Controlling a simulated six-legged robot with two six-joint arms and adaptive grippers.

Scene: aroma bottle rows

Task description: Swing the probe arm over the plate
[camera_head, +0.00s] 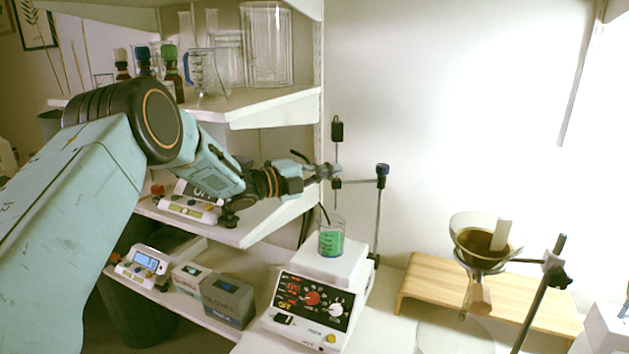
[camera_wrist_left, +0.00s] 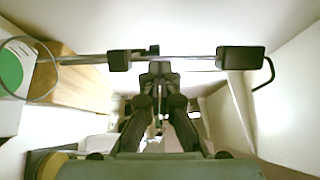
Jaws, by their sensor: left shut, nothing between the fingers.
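The probe arm (camera_head: 358,181) is a thin bar running left from a stand (camera_head: 378,215) with a blue-topped clamp. At its left end an upright rod carries a black block (camera_head: 337,130). In the left wrist view the rod (camera_wrist_left: 190,63) crosses in front of my fingers, with black blocks at both sides. The white plate (camera_head: 318,268) with red and white knobs bears a beaker of green liquid (camera_head: 331,242). My left gripper (camera_head: 328,172) is shut and empty, right at the rod above the beaker; I cannot tell whether it touches. My right gripper is out of view.
A shelf (camera_head: 270,104) with glassware and bottles is behind my left arm. Lower shelves hold a small meter (camera_head: 145,262) and boxes (camera_head: 228,298). At right, a glass funnel (camera_head: 487,240) with brown contents is held by a stand near a wooden riser (camera_head: 420,275).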

